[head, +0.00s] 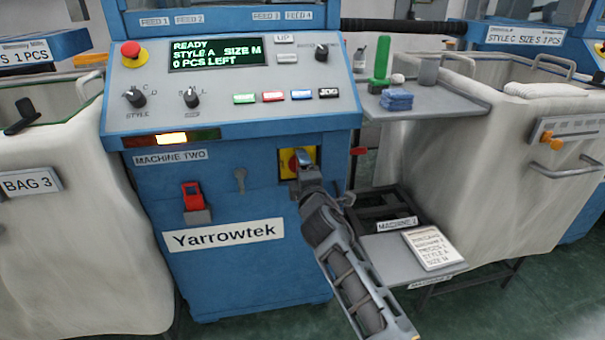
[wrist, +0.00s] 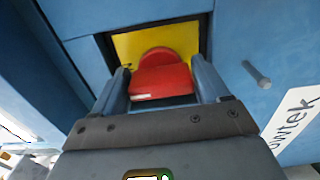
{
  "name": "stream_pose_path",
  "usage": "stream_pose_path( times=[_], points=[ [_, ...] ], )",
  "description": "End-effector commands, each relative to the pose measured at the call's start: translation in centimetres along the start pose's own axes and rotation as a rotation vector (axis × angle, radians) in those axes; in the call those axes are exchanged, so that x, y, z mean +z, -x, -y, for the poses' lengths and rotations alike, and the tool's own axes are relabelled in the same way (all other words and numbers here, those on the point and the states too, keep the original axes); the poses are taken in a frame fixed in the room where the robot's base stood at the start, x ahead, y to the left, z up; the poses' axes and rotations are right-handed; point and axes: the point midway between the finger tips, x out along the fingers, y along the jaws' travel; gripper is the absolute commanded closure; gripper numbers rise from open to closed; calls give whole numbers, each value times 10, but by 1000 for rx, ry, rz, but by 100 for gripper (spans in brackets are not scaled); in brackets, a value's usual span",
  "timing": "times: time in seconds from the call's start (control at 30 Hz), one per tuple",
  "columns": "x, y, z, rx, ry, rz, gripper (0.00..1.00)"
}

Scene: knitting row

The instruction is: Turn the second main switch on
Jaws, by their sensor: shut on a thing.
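The main switch (wrist: 163,78) is a red rotary handle on a yellow plate (wrist: 128,47), on the blue front of the machine labelled MACHINE TWO. In the head view the yellow plate (head: 285,163) shows right of the label, with most of the handle hidden behind my gripper (head: 305,162). In the wrist view the two fingers of my gripper (wrist: 165,86) stand on either side of the red handle and are shut on it. The machine's display (head: 216,53) reads READY, STYLE A, SIZE M, 0 PCS LEFT.
A red emergency button (head: 131,50) sits at the panel's upper left. A red-handled latch (head: 193,196) is left of the switch. A side shelf (head: 440,98) and white bags (head: 75,215) flank the machine.

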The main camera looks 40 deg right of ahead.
Motion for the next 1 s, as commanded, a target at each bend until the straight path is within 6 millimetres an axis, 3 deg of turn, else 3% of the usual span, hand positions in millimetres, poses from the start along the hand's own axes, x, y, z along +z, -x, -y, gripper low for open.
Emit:
stream_pose_path(
  times=[0.57, 0.6, 0.87, 1.0],
  points=[
    [1, 0, 1, -2, -30, 2, 55],
    [1, 0, 1, -3, -30, 2, 21],
    [0, 1, 1, -1, -28, 1, 19],
    [0, 10, 2, -3, -28, 0, 19]
  ],
)
